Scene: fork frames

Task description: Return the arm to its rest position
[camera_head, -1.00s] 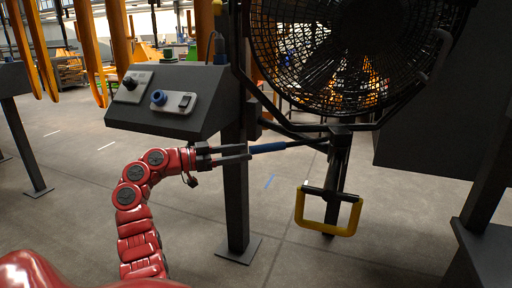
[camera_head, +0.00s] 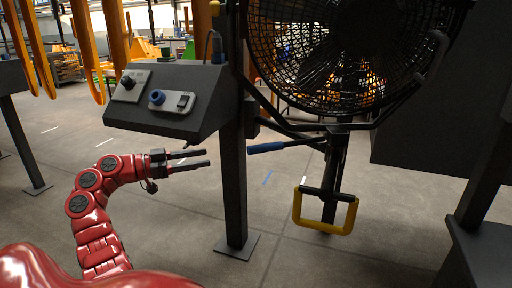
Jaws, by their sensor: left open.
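My left arm is red and comes in from the lower left. My left gripper (camera_head: 207,159) is open and empty, its two dark fingers pointing right, below the control box and left of the dark post. A gap lies between its fingertips and the blue-handled lever (camera_head: 266,147), which sticks out to the left under the fan. My right gripper is not in view.
A dark control box (camera_head: 170,98) with a blue knob and switches sits on a post (camera_head: 235,195). A large caged fan (camera_head: 345,55) stands right of it, with a yellow handle (camera_head: 325,228) below. Orange forks (camera_head: 82,45) hang upper left. The floor around my arm is clear.

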